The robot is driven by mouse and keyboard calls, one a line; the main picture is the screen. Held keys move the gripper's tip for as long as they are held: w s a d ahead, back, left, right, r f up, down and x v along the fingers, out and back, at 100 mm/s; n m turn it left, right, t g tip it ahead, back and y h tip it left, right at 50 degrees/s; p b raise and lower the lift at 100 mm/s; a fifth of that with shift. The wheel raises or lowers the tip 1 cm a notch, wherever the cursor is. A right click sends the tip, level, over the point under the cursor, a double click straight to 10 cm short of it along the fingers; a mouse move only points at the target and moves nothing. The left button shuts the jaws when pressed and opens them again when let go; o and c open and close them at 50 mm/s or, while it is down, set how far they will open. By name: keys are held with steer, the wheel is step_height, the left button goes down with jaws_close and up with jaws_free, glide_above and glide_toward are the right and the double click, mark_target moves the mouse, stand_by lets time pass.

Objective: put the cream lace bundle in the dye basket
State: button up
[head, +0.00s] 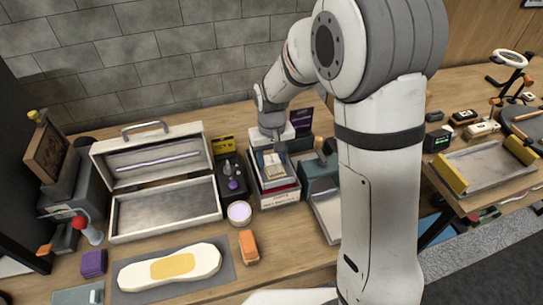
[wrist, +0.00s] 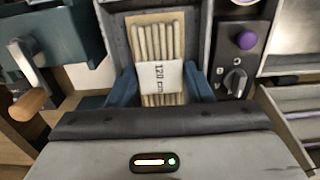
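The cream lace bundle (wrist: 158,78) has a white paper band marked "120 cm" and a tan card behind it. In the head view the bundle (head: 272,166) lies in a grey-lined tray (head: 256,177). My gripper (wrist: 162,75) is over the tray, with blue fingers on either side of the band. The fingers look apart; whether they touch the bundle's sides is unclear. In the head view my gripper (head: 274,143) is above the bundle, its fingers hardly visible. I cannot tell which container is the dye basket.
A dark unit with a purple knob (wrist: 246,40) stands beside the tray. A teal box with a wooden handle (wrist: 30,103) is on its other side. An open white case (head: 165,215), a round white jar (head: 239,212) and an orange block (head: 248,246) are nearby.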

mark_target(272, 159)
steer(key=shift+o, duration=0.7)
steer(key=shift+r, duration=0.1)
steer(key=shift+r+p, duration=0.2)
steer(key=shift+p, duration=0.1)
step_height(272, 159, up, 11)
steer(key=b, duration=0.1)
steer(key=s+d+r+m+t, duration=0.1)
steer(key=s+d, duration=0.6)
steer(key=s, duration=0.2)
steer(key=s+d+r+m+t, duration=0.1)
steer(key=s+d+m+t, duration=0.1)
steer(key=s+d, duration=0.5)
steer(key=s, duration=0.3)
steer(key=shift+s+d+r, duration=0.25)
steer(key=shift+r, duration=0.15)
